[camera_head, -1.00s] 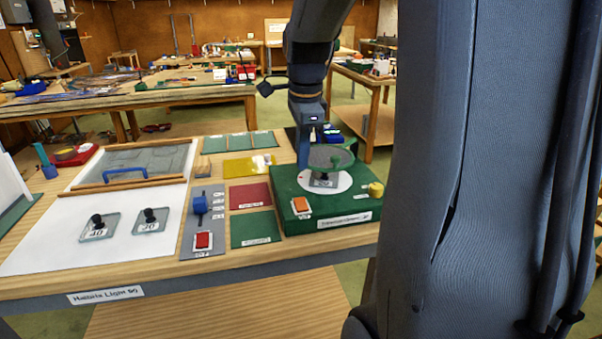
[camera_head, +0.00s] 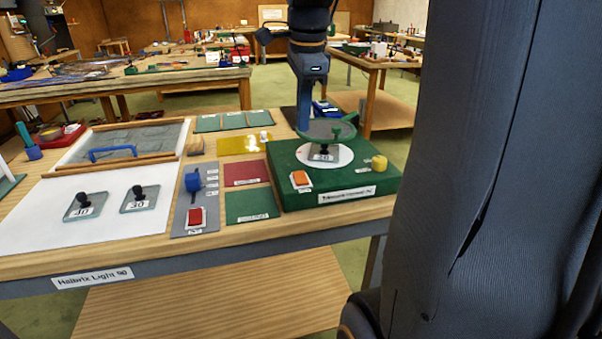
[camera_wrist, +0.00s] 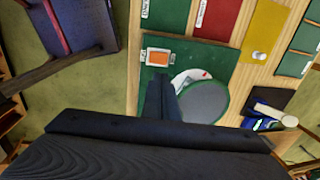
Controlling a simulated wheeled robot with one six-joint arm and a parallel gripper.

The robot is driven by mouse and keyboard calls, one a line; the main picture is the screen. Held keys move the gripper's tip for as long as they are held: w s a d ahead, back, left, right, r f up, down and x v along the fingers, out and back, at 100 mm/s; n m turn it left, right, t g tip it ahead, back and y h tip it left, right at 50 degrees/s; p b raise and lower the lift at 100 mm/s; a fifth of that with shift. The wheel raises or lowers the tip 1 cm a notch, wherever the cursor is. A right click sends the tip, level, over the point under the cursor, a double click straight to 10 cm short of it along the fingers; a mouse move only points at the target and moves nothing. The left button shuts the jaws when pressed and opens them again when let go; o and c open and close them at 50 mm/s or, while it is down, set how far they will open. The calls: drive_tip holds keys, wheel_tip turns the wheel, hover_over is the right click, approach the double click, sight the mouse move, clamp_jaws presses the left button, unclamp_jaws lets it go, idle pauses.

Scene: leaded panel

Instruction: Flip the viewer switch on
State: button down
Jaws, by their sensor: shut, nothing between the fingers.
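The viewer is a green box (camera_head: 340,190) at the right of the near bench. Its orange switch (camera_head: 300,178) sits on a white plate at the box's front left; whether it is on is too small to tell. The switch also shows in the wrist view (camera_wrist: 158,57). A white disc (camera_head: 342,158) on the box bears a small labelled piece with a black knob (camera_head: 323,150), under a green-rimmed grey round filter (camera_head: 318,130). My gripper (camera_head: 306,122) is shut and empty, above the box's back left. In the wrist view its fingers (camera_wrist: 161,84) point toward the switch, apart from it.
A yellow knob (camera_head: 379,162) stands on the box's right. Left of the box are red (camera_head: 245,173) and green sheets and a grey strip with a red switch (camera_head: 195,217) and blue slider (camera_head: 194,181). Two knobbed glass pieces lie on the white panel (camera_head: 110,235).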

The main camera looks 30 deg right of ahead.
sight(302, 174)
drive_tip(key=b, duration=0.5)
drive_tip(key=shift+w+d+f, duration=0.15)
drive_tip(key=shift+d+f, duration=0.05)
drive_tip(key=shift+r+b, duration=0.3)
drive_tip(key=shift+b, duration=0.6)
drive_tip(key=f, duration=0.4)
drive_tip(key=w+f, duration=0.1)
drive_tip(key=f, duration=0.4)
drive_tip(key=w+f, duration=0.1)
drive_tip(key=f, duration=0.3)
drive_tip(key=shift+w+d+f+p, duration=0.1)
drive_tip(key=shift+d+f+p, duration=0.25)
drive_tip(key=shift+d+f, duration=0.05)
drive_tip(key=shift+d, duration=0.15)
